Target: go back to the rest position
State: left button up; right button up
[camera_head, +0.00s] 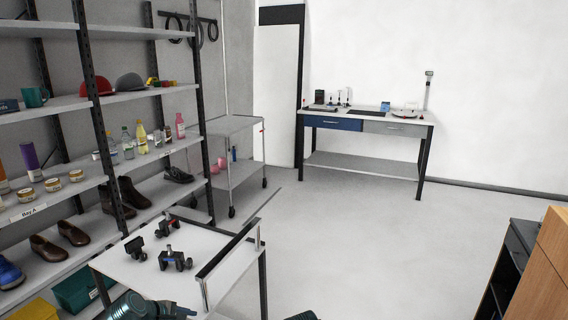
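Teal and dark parts of my own arms show at the bottom edge, one at the lower left and a small piece near the bottom middle. Neither gripper's fingertips can be made out in the head view, so what they hold is hidden. A light-topped cart (225,272) with a chrome handle stands just ahead at the lower left.
Tall shelves (60,108) with shoes, bottles, jars and caps fill the left. A grey trolley (233,125) stands behind them. A workbench (388,127) stands at the back wall. A wooden-sided cabinet (545,270) is at the lower right. The middle floor is clear.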

pick_arm(q)
jog(key=s+d+f+m+g+y, duration=0.45)
jog(key=s+d+m, duration=0.5)
jog(key=m, duration=0.65)
jog(key=s+d+r+m+g+p, duration=0.2)
jog(key=s+d+r+m+p, duration=0.3)
jog(key=d+r+p, duration=0.6)
jog(key=shift+s+r+y+p, duration=0.15)
jog(key=shift+s+y+p, duration=0.15)
jog(key=shift+s+y, duration=0.15)
